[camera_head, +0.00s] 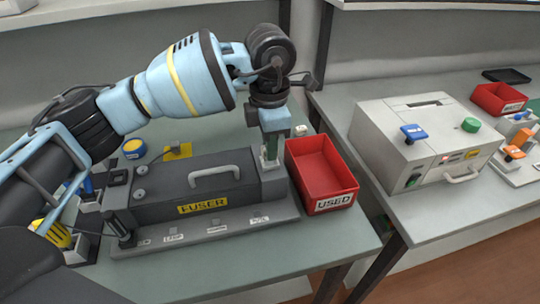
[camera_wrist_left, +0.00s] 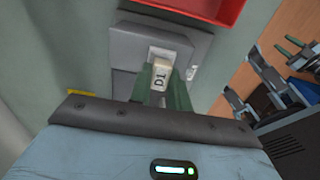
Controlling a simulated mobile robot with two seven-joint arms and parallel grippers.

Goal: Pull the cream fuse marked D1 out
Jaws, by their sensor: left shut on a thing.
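The cream fuse marked D1 (camera_wrist_left: 160,78) sits between the green fingers of my left gripper (camera_wrist_left: 160,88), which is shut on it. In the head view my left gripper (camera_head: 270,152) points down at the grey block on the right end of the dark unit labelled FUSER (camera_head: 190,188). The fuse is at a pale socket (camera_wrist_left: 160,54) on that block; I cannot tell how deep it sits. The fingers mostly hide it in the head view. Green finger-like parts at the right edge of the left wrist view look like my right gripper (camera_wrist_left: 290,43); its opening is unclear.
A red tray labelled USED (camera_head: 348,193) stands just right of the unit. A grey handle (camera_head: 214,172) rises from the unit's lid. A pale box with blue and green knobs (camera_head: 395,150) is on the right table, beyond a gap.

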